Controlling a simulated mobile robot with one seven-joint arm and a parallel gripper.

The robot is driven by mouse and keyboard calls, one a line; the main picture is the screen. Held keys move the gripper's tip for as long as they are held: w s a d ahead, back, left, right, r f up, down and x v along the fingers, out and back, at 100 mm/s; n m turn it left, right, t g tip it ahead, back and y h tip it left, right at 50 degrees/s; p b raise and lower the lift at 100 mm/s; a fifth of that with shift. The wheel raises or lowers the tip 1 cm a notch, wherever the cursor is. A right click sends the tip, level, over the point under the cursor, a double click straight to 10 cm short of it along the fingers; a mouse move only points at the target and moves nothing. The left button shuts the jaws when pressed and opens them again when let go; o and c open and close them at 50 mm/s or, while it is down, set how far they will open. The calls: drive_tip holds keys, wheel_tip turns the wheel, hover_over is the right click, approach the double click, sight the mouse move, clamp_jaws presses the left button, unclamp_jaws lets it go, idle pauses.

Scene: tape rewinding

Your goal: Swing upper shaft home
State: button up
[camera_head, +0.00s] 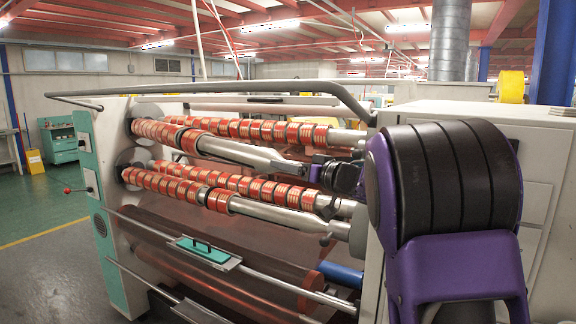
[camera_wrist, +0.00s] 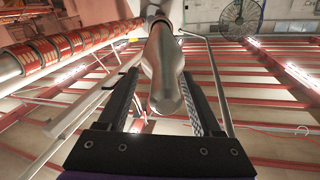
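The upper shaft (camera_head: 240,152) is a bare metal rod with orange tape rolls (camera_head: 160,133) on its left part. It is angled out toward the camera, apart from the rear upper shaft. Its tapered metal end (camera_wrist: 167,75) shows large in the wrist view. My gripper (camera_head: 318,172) is at this free end in the head view. In the wrist view my gripper (camera_wrist: 166,85) has its two dark fingers spread on either side of the shaft end, with a gap visible at the left finger. Contact at the right finger is unclear.
A rear upper shaft (camera_head: 272,130) with orange rolls runs behind. A lower shaft (camera_head: 265,210) with rolls sits below. A grey bar (camera_head: 300,86) arches above. The white machine housing (camera_head: 545,150) stands at right. A teal-handled plate (camera_head: 204,252) lies lower in front.

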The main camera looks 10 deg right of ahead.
drive_tip(key=shift+d, duration=0.1)
drive_tip(key=v, duration=1.7)
drive_tip(key=shift+s, duration=0.2)
